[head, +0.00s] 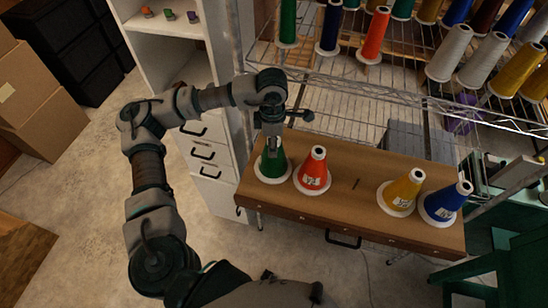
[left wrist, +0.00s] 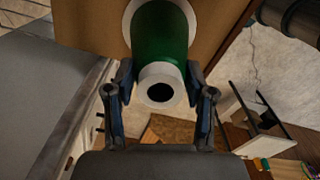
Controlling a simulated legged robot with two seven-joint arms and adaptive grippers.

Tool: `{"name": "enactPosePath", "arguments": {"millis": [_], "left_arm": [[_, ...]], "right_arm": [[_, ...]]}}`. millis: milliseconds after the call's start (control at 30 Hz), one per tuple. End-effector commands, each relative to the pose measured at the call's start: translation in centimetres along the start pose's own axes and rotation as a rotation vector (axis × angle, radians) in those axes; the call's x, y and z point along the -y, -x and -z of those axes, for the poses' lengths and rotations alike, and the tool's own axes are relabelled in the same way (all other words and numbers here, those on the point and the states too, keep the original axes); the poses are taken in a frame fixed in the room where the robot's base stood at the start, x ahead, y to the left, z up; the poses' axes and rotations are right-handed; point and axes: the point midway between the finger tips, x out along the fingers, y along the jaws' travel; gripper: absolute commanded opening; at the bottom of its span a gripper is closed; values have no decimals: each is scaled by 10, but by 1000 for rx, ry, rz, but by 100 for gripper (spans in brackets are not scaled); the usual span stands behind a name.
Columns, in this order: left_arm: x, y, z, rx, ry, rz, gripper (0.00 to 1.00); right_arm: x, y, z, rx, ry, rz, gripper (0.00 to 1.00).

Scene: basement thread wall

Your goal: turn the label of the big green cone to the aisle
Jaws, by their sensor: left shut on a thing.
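The big green cone (head: 273,167) stands upright on its white base at the left end of the wooden table. Its white top with a dark hole and its green side (left wrist: 160,38) show in the left wrist view. No label shows on the parts of it that I see. My left gripper (head: 272,143) comes down on it from above and is shut on its upper part. In the left wrist view, the two fingers of the left gripper (left wrist: 160,75) sit on either side of the cone's top. My right gripper is not in view.
An orange cone (head: 313,172) stands close right of the green one, its label facing front. A yellow cone (head: 402,190) and a blue cone (head: 444,203) stand farther right on the table (head: 345,207). A wire rack (head: 345,95) with spools rises behind. White drawers (head: 205,160) stand left.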

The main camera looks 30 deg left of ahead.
Motion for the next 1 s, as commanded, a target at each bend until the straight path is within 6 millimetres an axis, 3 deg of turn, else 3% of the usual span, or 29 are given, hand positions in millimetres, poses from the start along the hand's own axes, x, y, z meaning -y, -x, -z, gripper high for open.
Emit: {"name": "enactPosePath", "arguments": {"millis": [333,700,1000], "left_arm": [[-2,-2,3,4,587,3,23],[-1,0,2,3,1248,3,23],[-1,1,2,3,1581,2,23]], "right_arm": [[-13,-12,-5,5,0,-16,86],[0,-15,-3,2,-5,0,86],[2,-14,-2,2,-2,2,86]]}}
